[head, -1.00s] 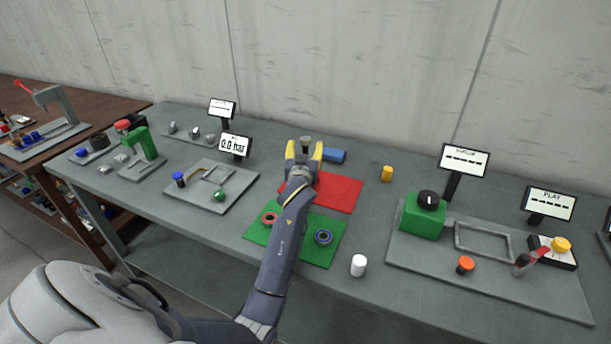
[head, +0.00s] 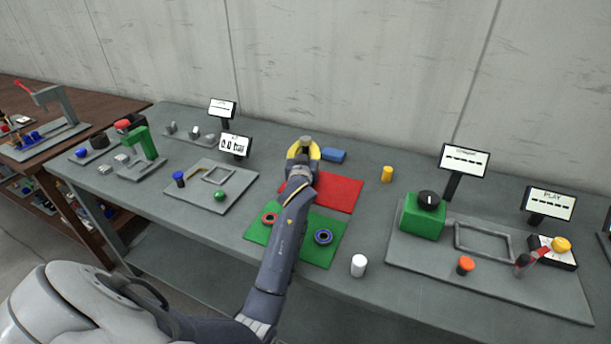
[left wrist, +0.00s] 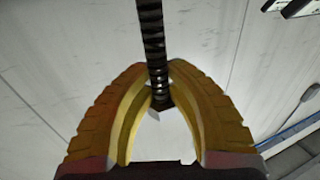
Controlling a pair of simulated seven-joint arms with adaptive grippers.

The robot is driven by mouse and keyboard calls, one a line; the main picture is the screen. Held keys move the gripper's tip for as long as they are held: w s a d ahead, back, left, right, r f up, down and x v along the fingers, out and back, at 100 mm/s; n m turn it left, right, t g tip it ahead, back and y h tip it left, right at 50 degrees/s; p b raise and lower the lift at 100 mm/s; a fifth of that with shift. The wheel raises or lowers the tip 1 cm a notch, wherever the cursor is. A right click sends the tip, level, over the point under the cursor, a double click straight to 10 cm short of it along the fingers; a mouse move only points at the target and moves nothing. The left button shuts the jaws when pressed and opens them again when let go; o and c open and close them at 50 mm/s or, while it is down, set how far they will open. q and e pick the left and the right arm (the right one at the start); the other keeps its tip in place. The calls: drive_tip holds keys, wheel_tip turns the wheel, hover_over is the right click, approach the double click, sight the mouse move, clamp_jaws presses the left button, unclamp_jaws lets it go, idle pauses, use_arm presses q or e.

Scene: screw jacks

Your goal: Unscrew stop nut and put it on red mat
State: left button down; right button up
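My left gripper (head: 304,152), with yellow fingers, is over the far side of the red mat (head: 342,192). Its fingers curve in close around the jack's upright stem, just below a small grey-tan top piece (head: 305,142). In the left wrist view, a dark threaded screw (left wrist: 152,35) runs down from the top edge between the fingertips of the left gripper (left wrist: 157,72). The tips are close on both sides of it. I cannot tell whether they press on it. I cannot make out the stop nut clearly. The jack's lower part is hidden behind my gripper. My right gripper is not in view.
A green mat (head: 256,236) with a red ring (head: 269,218) and a blue ring (head: 323,237) lies nearer. A blue block (head: 334,156), a yellow cylinder (head: 386,174) and a white cylinder (head: 358,265) stand around. The red mat's right part is bare.

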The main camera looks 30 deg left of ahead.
use_arm(q)
drive_tip(key=shift+r, duration=0.35)
idle(0.3)
wheel_tip(320, 180, up, 20)
idle(0.7)
idle(0.8)
